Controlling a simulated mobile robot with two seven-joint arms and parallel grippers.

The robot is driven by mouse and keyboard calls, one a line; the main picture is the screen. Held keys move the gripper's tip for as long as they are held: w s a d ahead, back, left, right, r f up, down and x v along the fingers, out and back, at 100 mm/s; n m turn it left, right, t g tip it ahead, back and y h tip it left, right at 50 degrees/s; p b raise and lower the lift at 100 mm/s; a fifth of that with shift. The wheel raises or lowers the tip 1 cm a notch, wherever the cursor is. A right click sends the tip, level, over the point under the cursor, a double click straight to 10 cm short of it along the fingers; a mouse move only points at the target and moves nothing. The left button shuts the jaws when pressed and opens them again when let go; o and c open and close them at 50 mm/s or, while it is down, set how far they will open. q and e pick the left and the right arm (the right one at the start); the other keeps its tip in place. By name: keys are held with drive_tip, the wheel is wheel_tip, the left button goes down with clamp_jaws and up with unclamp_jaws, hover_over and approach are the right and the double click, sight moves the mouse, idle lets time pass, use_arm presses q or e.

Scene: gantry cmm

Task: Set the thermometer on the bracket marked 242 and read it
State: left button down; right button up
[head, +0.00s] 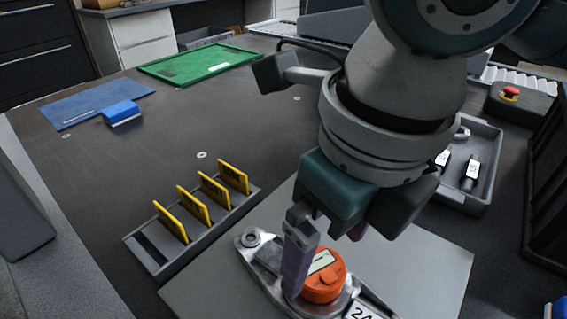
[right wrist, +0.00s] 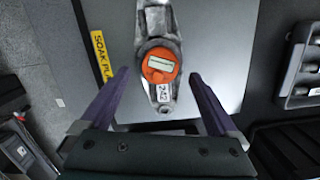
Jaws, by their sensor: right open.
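The thermometer (head: 324,284) is a round orange unit with a pale display. It sits on a metal bracket (head: 251,241), and in the right wrist view the thermometer (right wrist: 158,65) covers the bracket's middle. The display's reading is too small to make out. My left gripper is not in view.
The bracket lies on a grey plate (head: 425,262). A rack (head: 155,262) with several yellow tags (head: 215,191) stands left of it. A grey tray (head: 480,205) holds dark parts at the right, near a red button (head: 511,92).

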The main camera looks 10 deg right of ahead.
wheel_tip(320, 180, up, 8)
drive_tip(key=p, duration=0.2)
drive_tip(key=s+a+f+m+t+y, duration=0.1)
drive_tip(key=s+a+m+y, duration=0.4)
drive_tip(key=m, duration=0.6)
drive_tip(key=m+t+h, duration=0.2)
drive_tip(key=m, duration=1.7)
approach(332, 275)
drive_tip(key=s+a+f, duration=0.2)
drive_tip(key=a+f, duration=0.1)
drive_tip(key=s+d+f+m+h, duration=0.3)
drive_tip(key=s+d+m, duration=0.2)
drive_tip(key=d+m, duration=0.3)
drive_tip(key=shift+s+d+m+g, duration=0.2)
drive_tip(key=shift+d+m+g, duration=0.15)
drive_tip(key=shift+m, duration=0.45)
wheel_tip(332, 275, up, 58)
drive_tip(key=p, duration=5.7)
drive_tip(key=shift+p, duration=0.4)
